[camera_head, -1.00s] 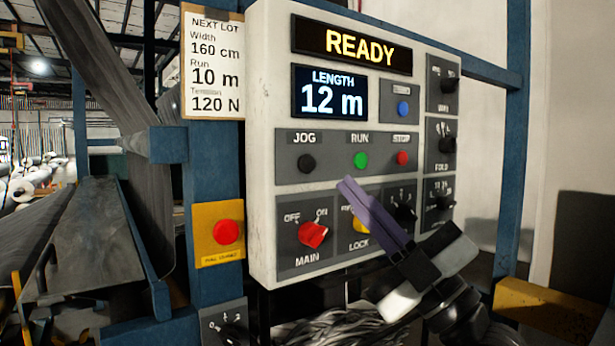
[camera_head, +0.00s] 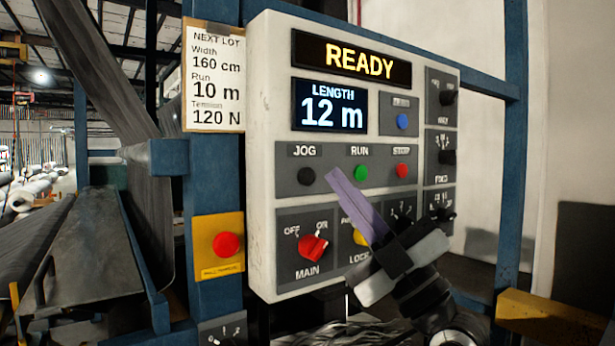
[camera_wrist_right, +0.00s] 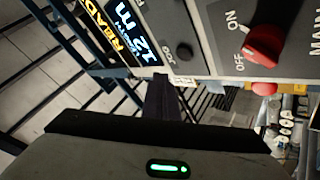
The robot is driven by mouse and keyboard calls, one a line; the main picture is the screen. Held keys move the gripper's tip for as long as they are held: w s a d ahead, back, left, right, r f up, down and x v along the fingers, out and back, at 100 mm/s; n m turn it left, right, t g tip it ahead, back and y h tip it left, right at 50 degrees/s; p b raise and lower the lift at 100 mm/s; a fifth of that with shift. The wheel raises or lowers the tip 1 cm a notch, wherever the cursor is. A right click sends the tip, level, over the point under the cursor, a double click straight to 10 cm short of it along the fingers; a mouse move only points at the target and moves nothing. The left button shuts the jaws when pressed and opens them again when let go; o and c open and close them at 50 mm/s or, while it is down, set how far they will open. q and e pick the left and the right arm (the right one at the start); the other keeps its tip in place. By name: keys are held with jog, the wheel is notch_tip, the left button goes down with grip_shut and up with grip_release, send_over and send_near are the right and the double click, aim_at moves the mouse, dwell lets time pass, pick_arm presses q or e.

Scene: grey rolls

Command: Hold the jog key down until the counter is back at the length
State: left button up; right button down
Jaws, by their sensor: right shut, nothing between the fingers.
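The black round JOG key (camera_head: 307,176) is on the grey strip of the control panel; it also shows in the right wrist view (camera_wrist_right: 184,51). The counter (camera_head: 330,106) reads LENGTH 12 m, and the display above it (camera_head: 352,55) reads READY. The lot card (camera_head: 213,77) says Run 10 m. My right gripper (camera_head: 335,176) is shut and empty. In the head view its tips lie to the right of the JOG key, between it and the green RUN button (camera_head: 361,173). I see no contact with either. My left gripper is not in view.
The red button (camera_head: 402,170) is right of RUN. The red MAIN switch (camera_head: 313,247) and the yellow LOCK switch (camera_head: 360,238) are below, the latter partly behind my gripper. A blue button (camera_head: 403,121) is beside the counter. A red button on a yellow plate (camera_head: 228,245) is left.

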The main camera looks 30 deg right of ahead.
aim_at(306, 176)
jog(key=shift+w+a, duration=0.2)
jog(key=shift+w, duration=1.7)
jog(key=shift+w, duration=0.1)
dwell(0.5)
jog(key=shift+w, duration=0.35)
jog(key=shift+w, duration=0.4)
dwell(4.8)
